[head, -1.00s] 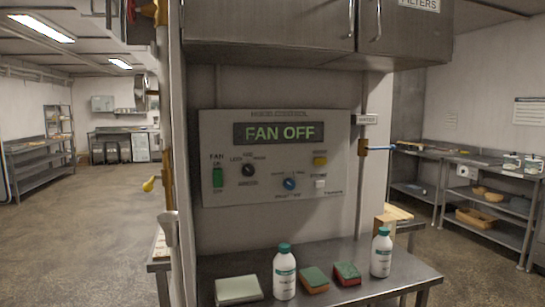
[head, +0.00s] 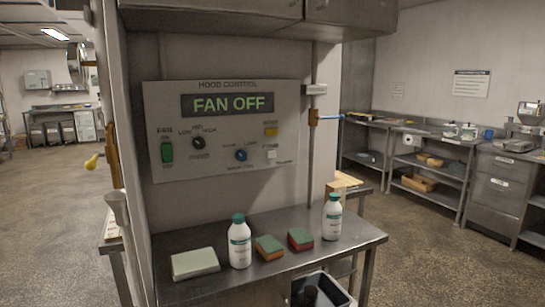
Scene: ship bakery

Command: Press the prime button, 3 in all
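The hood control panel (head: 215,175) is on the wall above a steel table. Its display (head: 227,105) reads "FAN OFF" in green. At its lower right is a small white button (head: 271,155); the label above it may read "PRIME" but is too blurred to be sure. A yellow button (head: 270,132) sits above it. A green fan switch (head: 167,152), a black speed knob (head: 198,143) and a blue knob (head: 241,155) are also on the panel. Neither of my grippers is in view.
Cabinets (head: 345,14) hang above. Open floor (head: 420,260) lies to the right.

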